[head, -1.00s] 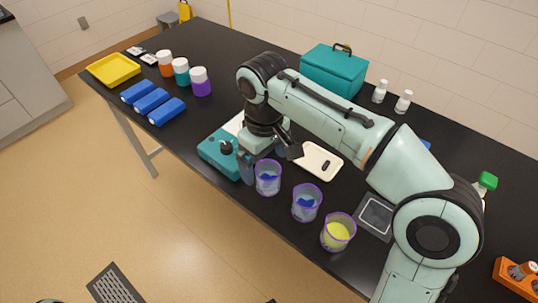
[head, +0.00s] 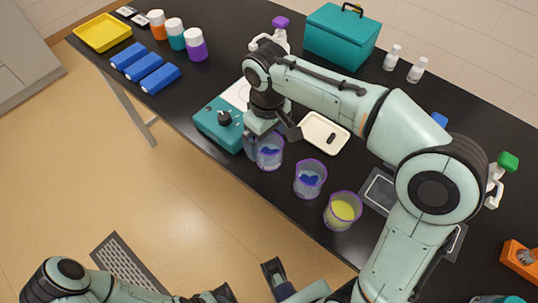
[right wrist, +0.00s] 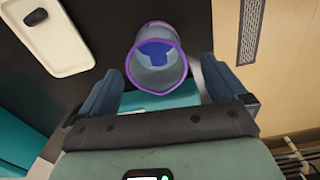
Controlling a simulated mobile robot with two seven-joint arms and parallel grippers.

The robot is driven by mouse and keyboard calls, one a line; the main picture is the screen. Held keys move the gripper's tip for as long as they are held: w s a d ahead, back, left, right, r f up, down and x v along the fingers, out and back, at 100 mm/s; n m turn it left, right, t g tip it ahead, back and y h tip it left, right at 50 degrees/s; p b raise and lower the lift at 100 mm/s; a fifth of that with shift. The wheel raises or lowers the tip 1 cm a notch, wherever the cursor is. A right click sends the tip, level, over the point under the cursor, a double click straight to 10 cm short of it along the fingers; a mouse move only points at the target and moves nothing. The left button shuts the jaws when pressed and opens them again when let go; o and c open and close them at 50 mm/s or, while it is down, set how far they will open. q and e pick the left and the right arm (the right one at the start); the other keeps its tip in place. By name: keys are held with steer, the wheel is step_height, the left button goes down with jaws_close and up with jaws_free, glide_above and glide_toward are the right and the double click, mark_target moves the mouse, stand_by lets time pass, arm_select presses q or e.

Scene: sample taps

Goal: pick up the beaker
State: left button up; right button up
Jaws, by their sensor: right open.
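Three clear purple-rimmed beakers stand in a row along the table's front edge. The left beaker (head: 269,153) and the middle beaker (head: 310,180) hold something blue; the right beaker (head: 342,211) holds yellow. My right gripper (head: 270,140) is open at the left beaker. In the right wrist view this beaker (right wrist: 157,62) lies between the spread fingertips of the right gripper (right wrist: 158,78), with gaps on both sides.
A teal device (head: 220,123) with a knob stands left of the left beaker. A cream tray (head: 322,134) lies behind the beakers. A teal box (head: 342,38), blue blocks (head: 145,67) and capped jars (head: 195,45) stand farther back. An orange rack (head: 519,257) is at right.

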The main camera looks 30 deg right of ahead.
mark_target(269, 147)
steer(key=f, duration=0.2)
steer(key=f+b, duration=0.1)
steer(key=f, duration=0.1)
steer(key=shift+d+f, duration=0.2)
steer(key=shift+f, duration=0.2)
steer(key=c, duration=1.1)
steer(key=shift+r, duration=0.25)
steer(key=shift+r+p, duration=2.8)
steer(key=shift+r, duration=6.95)
